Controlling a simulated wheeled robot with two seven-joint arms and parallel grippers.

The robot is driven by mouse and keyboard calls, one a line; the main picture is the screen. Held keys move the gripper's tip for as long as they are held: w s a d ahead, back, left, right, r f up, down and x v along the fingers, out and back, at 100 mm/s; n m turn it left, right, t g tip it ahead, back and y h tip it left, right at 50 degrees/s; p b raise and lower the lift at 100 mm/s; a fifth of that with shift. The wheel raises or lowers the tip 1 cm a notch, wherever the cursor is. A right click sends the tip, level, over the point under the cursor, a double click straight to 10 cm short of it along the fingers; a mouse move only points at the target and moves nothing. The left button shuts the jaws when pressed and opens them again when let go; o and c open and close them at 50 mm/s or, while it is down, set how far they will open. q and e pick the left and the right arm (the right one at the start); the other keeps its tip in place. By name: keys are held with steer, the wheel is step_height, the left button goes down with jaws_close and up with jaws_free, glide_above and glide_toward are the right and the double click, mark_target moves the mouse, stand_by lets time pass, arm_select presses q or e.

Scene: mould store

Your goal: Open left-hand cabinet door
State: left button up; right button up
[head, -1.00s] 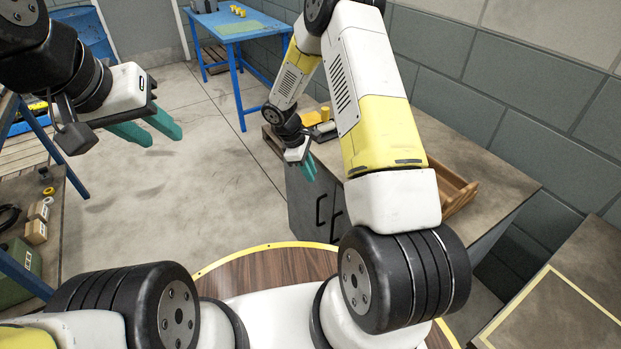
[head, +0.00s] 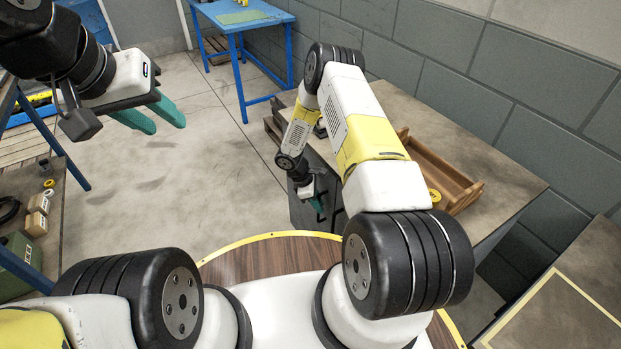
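The dark grey cabinet (head: 301,212) is under the bench at centre right. My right arm covers much of its front, and its door handles are mostly hidden. My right gripper (head: 317,205) is low at the cabinet front, pointing down, with its teal fingertips close to the door face. I cannot tell whether they touch a handle or are shut. A dark area (head: 319,157) shows beside my forearm at the bench edge; I cannot tell whether the door is ajar. My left gripper (head: 152,117) is in the upper left, over open floor, with its teal fingers apart and empty.
The bench top (head: 485,150) carries a wooden tray (head: 438,172) and a yellow roll (head: 434,195). A blue table (head: 243,20) stands at the back. A shelf with small boxes (head: 38,215) is at the left. The floor (head: 190,190) between is clear.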

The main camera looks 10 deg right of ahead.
steer(key=shift+f, duration=0.1)
jaws_close()
stand_by(1.4)
